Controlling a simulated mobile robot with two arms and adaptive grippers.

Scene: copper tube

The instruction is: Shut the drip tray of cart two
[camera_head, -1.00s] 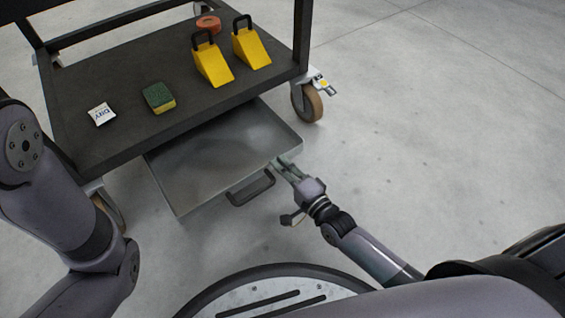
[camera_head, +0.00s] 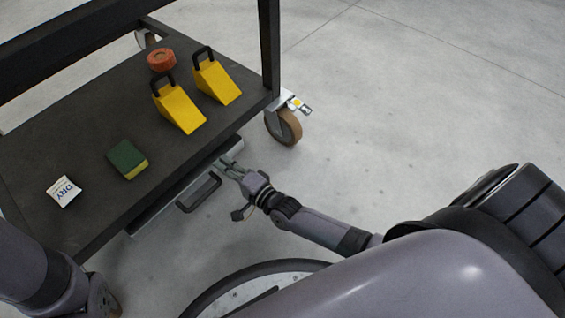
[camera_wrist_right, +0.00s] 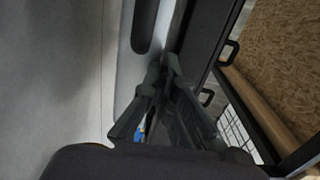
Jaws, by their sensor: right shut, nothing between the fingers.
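The drip tray (camera_head: 162,214) is a grey metal tray under the cart's lower shelf (camera_head: 85,140). Only a narrow front strip of it shows past the shelf edge. Its dark handle (camera_head: 199,192) sticks out at the front. My right gripper (camera_head: 228,168) is shut and empty, with its fingertips at the tray's front near its right end, beside the handle. In the right wrist view the shut fingers (camera_wrist_right: 165,75) point at the pale tray front (camera_wrist_right: 127,70); contact is hard to tell. The left arm shows at lower left, but its gripper is out of the picture.
A caster wheel (camera_head: 284,127) stands right of the tray. The floor to the right is clear.

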